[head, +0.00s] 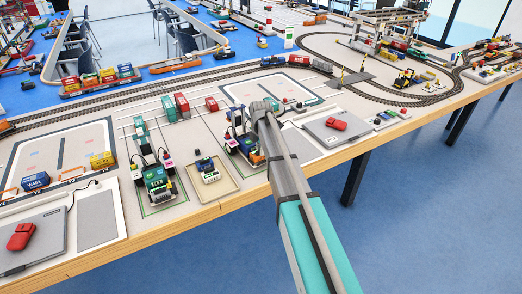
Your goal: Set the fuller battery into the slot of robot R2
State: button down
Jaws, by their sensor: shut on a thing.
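My arm reaches in from the bottom right, and my gripper (242,122) is over the right-hand small vehicle (246,148) at the table's front. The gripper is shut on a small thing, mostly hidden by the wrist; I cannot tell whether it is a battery. A similar green and dark vehicle (157,184) stands on a marked pad to the left. Between the two vehicles is a shallow tan tray (222,188) with a small white and dark item (207,169) in it. I cannot read R2, any battery charge or a slot at this size.
Red and green containers (182,105) stand behind the vehicles. Grey flat panels carry red objects at the left (20,237) and right (336,124). Model railway track (200,78) crosses behind, and a gantry crane (388,25) stands at the back right. The wooden table edge (225,206) runs along the front.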

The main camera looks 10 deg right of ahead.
jog(key=shift+f+b, duration=0.5)
jog(key=shift+f, duration=0.05)
dwell(0.9)
jog(key=c, duration=0.6)
grip_release()
jog(key=shift+r, duration=0.1)
